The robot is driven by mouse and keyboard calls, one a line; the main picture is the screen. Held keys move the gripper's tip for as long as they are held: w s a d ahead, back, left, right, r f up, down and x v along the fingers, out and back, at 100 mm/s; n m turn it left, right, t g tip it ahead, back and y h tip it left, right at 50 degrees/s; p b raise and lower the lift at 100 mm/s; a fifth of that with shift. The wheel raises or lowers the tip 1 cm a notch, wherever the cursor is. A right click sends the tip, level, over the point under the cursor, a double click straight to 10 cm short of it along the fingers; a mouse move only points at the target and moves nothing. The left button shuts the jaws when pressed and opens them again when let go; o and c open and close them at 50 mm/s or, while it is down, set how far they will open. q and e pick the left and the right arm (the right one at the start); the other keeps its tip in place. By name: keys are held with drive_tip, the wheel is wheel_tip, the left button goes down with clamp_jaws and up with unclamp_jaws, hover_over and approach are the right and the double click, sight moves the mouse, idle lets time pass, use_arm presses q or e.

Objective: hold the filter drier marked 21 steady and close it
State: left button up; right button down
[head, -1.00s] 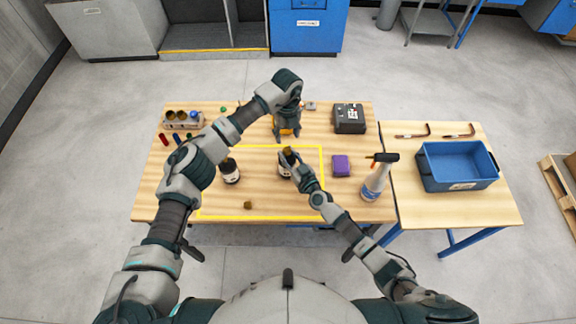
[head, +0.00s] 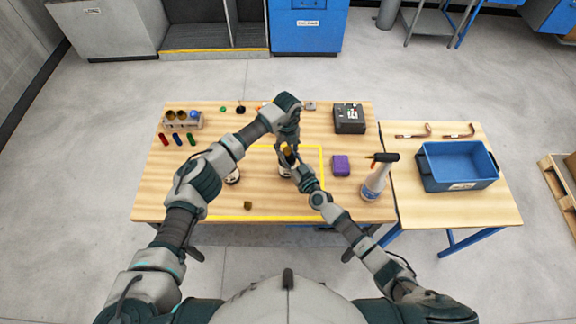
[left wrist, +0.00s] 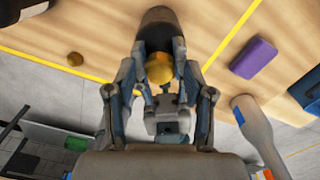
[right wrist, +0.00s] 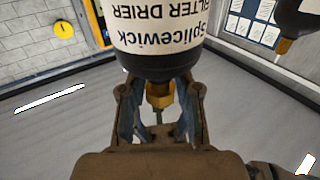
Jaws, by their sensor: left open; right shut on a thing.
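In the right wrist view, the upside-down label reads "Splicewick FILTER DRIER" (right wrist: 158,28); no 21 is visible. My left gripper (head: 289,147) is open, just above this drier. In the left wrist view, its fingers stand either side of a brass end (left wrist: 160,68) in front of the dark body (left wrist: 158,28). I cannot tell if they touch it. A second drier (head: 233,176) is partly behind my left arm.
A small brass piece (head: 248,205) lies near the front outline. A purple block (head: 341,166) and spray bottle (head: 376,178) stand right. A parts holder (head: 182,119) is at back left, a black box (head: 349,118) at back right. A blue bin (head: 457,166) is on the side table.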

use_arm(q)
clamp_jaws()
drive_tip(key=m, duration=0.4)
drive_tip(key=shift+m, duration=0.3)
idle(0.8)
drive_tip(key=shift+o, duration=0.2)
unclamp_jaws()
